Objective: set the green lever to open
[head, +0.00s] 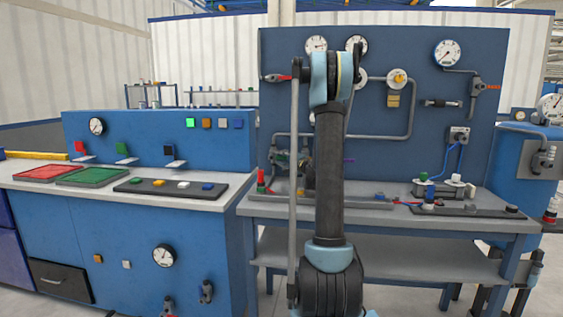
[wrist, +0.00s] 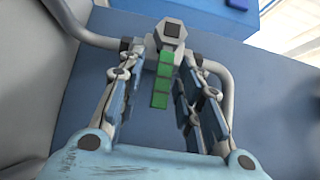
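The green lever (wrist: 161,82) shows in the wrist view as a segmented green bar. It hangs from a grey valve body (wrist: 171,32) set in a grey pipe and runs down the picture toward my palm. My gripper (wrist: 163,60) is open, with one finger on each side of the lever. Gaps show between the lever and both fingers, so it is not gripped. In the head view my arm blocks the lever and most of my gripper, and I cannot make out the lever there.
A blue panel (head: 430,130) with gauges and pipes stands behind the workbench (head: 400,220). A grey pipe (wrist: 222,95) curves close to the right finger in the wrist view. A red-handled valve (head: 278,78) is at upper left. A blue console (head: 140,240) with red and green trays stands left.

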